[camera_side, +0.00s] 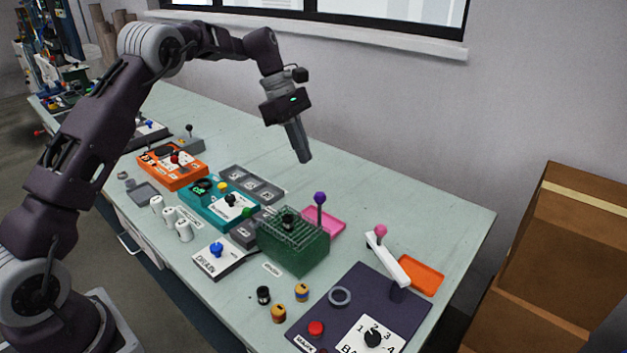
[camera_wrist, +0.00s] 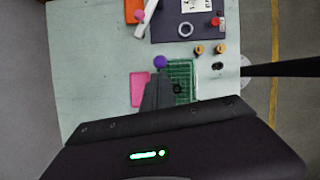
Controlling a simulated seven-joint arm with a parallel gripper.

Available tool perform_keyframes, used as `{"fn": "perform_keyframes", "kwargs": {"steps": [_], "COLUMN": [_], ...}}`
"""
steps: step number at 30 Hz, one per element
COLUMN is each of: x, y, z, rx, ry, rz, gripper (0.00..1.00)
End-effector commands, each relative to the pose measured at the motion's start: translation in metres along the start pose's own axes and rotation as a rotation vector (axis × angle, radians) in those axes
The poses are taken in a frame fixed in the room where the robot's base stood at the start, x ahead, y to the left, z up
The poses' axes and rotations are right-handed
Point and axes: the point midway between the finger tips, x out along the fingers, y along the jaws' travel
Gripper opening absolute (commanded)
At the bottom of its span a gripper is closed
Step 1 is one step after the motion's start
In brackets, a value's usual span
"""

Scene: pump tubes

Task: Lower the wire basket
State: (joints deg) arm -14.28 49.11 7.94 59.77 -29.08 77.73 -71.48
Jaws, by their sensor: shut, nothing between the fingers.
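The green box with the wire basket (camera_side: 291,222) stands in the middle of the bench in the side view. The basket's wire grid shows at the top of the box, with a small dark object (camera_side: 288,221) in it. A purple knob (camera_side: 320,197) on a stem rises at the box's back right corner. In the wrist view the green wire grid (camera_wrist: 181,70) lies just past my fingers, and the purple knob (camera_wrist: 159,62) is at its left. My gripper (camera_side: 305,158) is shut and empty, above the bench and behind the box, apart from the knob.
A pink tray (camera_side: 327,222) lies behind the box. A dark panel (camera_side: 350,308) with a white lever (camera_side: 388,260) and red button (camera_side: 316,328) is at the right. Teal (camera_side: 222,205) and orange (camera_side: 172,168) units stand left. The bench's back strip is clear.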

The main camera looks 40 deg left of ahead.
Motion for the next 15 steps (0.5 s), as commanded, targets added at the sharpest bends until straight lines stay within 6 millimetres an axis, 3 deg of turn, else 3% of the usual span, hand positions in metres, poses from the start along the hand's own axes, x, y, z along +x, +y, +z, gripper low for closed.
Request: {"fn": "perform_keyframes", "kwargs": {"steps": [6, 15], "x": [0.046, 0.076], "y": [-0.001, 0.000], "z": [0.000, 0.000], "rx": [0.000, 0.001], "ry": [0.000, 0.001], "rz": [-0.003, 0.002], "gripper": [0.00, 0.00]}}
